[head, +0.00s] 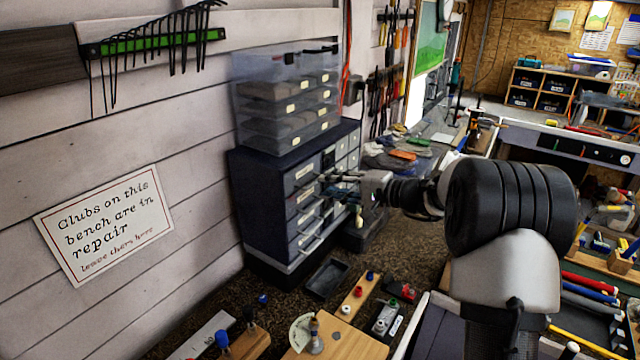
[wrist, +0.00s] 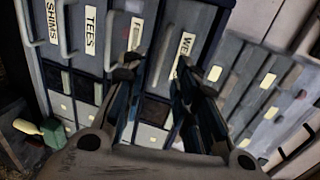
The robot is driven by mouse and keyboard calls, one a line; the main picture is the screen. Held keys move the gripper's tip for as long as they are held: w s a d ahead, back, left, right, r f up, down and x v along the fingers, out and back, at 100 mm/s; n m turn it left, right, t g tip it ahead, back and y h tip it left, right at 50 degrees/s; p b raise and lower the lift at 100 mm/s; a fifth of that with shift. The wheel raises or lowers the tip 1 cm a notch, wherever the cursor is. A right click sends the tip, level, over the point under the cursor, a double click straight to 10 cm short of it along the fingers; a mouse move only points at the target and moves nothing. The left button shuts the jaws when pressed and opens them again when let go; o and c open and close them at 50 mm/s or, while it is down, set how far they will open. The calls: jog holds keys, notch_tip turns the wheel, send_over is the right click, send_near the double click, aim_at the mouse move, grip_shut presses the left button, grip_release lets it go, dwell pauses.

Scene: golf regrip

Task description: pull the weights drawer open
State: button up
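The dark drawer cabinet (head: 262,200) stands against the wall, its labelled drawers stacked on the front. In the wrist view the fronts appear sideways, with the SHIMS label (wrist: 51,21) and TEES label (wrist: 90,30) readable. The third label (wrist: 133,33) is partly hidden by a finger, and I cannot read it surely. A bar handle (wrist: 161,52) shows between the third label and a fourth label (wrist: 182,52). The drawers look closed. My gripper (wrist: 156,75) is open at the drawer fronts, its fingers on either side of that handle. I cannot tell whether they touch it. My gripper (head: 328,178) also shows in the head view.
A clear organizer (head: 287,95) sits on the cabinet. A dark tray (head: 327,278) lies on the bench before it. Small parts on a wooden strip (head: 358,295) are nearer. A sign (head: 105,225) hangs at left.

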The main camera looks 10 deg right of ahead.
aim_at(316, 183)
jog(key=shift+x, duration=2.1)
jog(key=shift+c, duration=0.2)
grip_shut()
jog(key=shift+s, duration=0.1)
